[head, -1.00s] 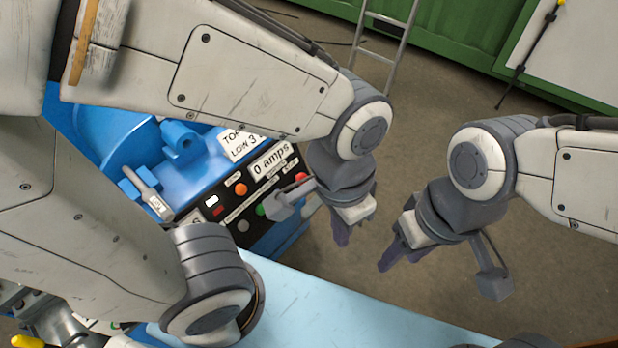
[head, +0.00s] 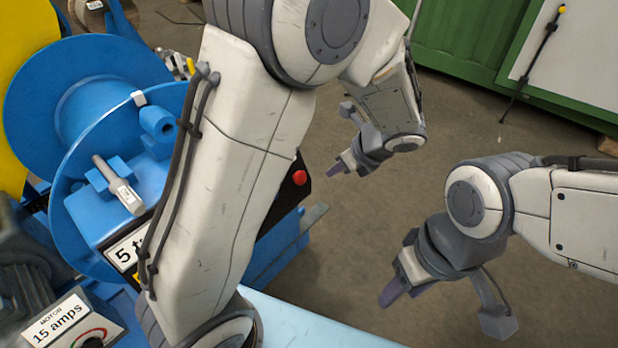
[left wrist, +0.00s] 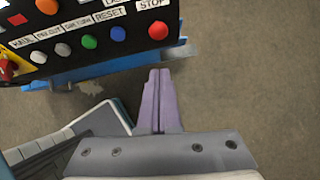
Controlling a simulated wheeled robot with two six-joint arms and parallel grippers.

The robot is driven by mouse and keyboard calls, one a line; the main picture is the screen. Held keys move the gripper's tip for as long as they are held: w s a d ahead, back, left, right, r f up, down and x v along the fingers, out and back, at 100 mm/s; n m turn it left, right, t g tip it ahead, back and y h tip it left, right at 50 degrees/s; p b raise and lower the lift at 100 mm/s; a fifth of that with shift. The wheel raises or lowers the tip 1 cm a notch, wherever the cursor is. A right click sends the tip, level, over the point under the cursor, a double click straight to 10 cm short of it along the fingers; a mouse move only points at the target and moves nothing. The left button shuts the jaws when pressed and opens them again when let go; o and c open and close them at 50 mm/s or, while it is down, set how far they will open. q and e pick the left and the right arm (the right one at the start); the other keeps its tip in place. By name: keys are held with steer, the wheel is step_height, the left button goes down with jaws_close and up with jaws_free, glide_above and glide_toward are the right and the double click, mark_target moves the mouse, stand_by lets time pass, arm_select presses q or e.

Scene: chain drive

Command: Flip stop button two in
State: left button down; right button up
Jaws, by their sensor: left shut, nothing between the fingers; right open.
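A red round button (head: 300,177) sits at the right end of the dark control panel. In the left wrist view the red button (left wrist: 158,30) is under a label reading STOP, at the end of a row of coloured buttons. I cannot tell whether it is in or out. My left gripper (head: 345,166) is shut and empty, to the right of the button and apart from it. In the left wrist view its fingers (left wrist: 158,98) point toward the button with a gap between. My right gripper (head: 392,291) is open and empty over the floor. My left arm hides most of the panel.
A blue drum machine (head: 75,85) with a grey lever (head: 118,185) stands at the left. A MOTOR 15 amps box (head: 62,325) is at lower left. A light blue surface (head: 300,325) lies in front.

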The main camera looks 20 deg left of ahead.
arm_select(q)
steer(key=b, duration=0.3)
glide_toward(303, 180)
step_height(303, 180, down, 3)
steer(key=shift+w+a+f, duration=0.4)
steer(key=shift+a+f, duration=0.15)
steer(key=shift+a, duration=0.2)
steer(key=shift+w+a+f, duration=0.35)
steer(key=shift+a+f, duration=0.2)
steer(key=shift+a, duration=0.2)
